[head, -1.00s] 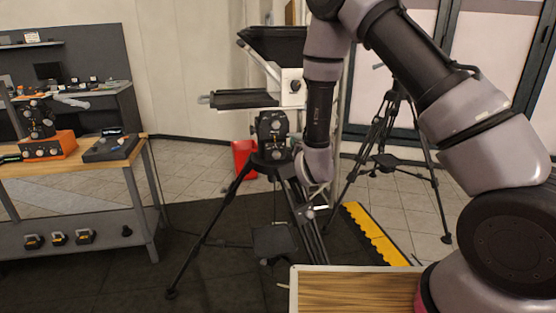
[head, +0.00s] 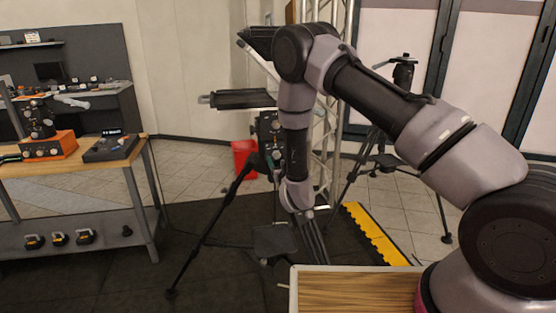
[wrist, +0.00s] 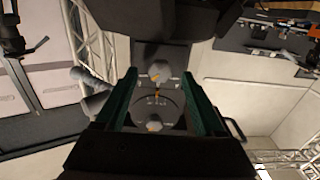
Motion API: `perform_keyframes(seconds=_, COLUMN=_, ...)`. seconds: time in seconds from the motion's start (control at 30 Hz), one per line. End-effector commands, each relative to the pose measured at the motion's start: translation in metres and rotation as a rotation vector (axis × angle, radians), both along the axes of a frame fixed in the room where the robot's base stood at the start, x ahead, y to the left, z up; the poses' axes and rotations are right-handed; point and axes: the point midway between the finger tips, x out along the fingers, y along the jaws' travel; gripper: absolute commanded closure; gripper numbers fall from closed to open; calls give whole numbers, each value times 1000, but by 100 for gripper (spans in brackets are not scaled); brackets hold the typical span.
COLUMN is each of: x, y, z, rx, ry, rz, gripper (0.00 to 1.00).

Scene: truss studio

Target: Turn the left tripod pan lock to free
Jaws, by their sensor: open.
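The left tripod (head: 218,222) stands mid-picture in the head view, with its black head (head: 266,128) partly behind my arm. In the wrist view, a grey pan lock knob (wrist: 158,72) with an orange mark sits on a dark panel, and a second grey knob (wrist: 155,127) with an orange mark lies below it. I cannot tell which one is the pan lock. My gripper (wrist: 164,100) is open, its dark green fingers either side of the knobs in the picture. I see no contact. In the head view the fingers are hidden behind my wrist.
A teleprompter tray (head: 243,99) projects left above the tripod head. Another tripod (head: 375,150) stands behind right, near a truss (head: 333,90). A yellow ramp strip (head: 375,232) lies on the floor. A workbench (head: 140,160) is at left, a wooden top (head: 350,288) in front.

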Motion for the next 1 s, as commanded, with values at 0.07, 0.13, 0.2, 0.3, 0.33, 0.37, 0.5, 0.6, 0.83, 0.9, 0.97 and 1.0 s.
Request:
perform_keyframes(seconds=0.07, x=8, y=2, z=0, rx=1, ry=0, rz=0, gripper=30)
perform_keyframes(seconds=0.13, x=13, y=4, z=0, rx=0, ry=0, rz=0, gripper=30)
perform_keyframes(seconds=0.2, x=15, y=5, z=0, rx=0, ry=1, rz=1, gripper=30)
perform_keyframes(seconds=0.3, x=17, y=5, z=0, rx=0, ry=1, rz=1, gripper=30)
perform_keyframes(seconds=0.33, x=17, y=5, z=0, rx=0, ry=1, rz=1, gripper=30)
perform_keyframes(seconds=0.37, x=17, y=5, z=0, rx=0, ry=1, rz=1, gripper=30)
perform_keyframes(seconds=0.5, x=16, y=5, z=0, rx=0, ry=1, rz=1, gripper=41)
perform_keyframes(seconds=0.6, x=16, y=5, z=0, rx=0, ry=1, rz=1, gripper=79)
perform_keyframes(seconds=0.83, x=16, y=5, z=0, rx=-3, ry=0, rz=1, gripper=100)
perform_keyframes(seconds=0.9, x=16, y=5, z=0, rx=-11, ry=-2, rz=1, gripper=100)
perform_keyframes(seconds=0.97, x=16, y=5, z=0, rx=-23, ry=-6, rz=1, gripper=100)
perform_keyframes(seconds=1.0, x=16, y=5, z=0, rx=-35, ry=-9, rz=1, gripper=100)
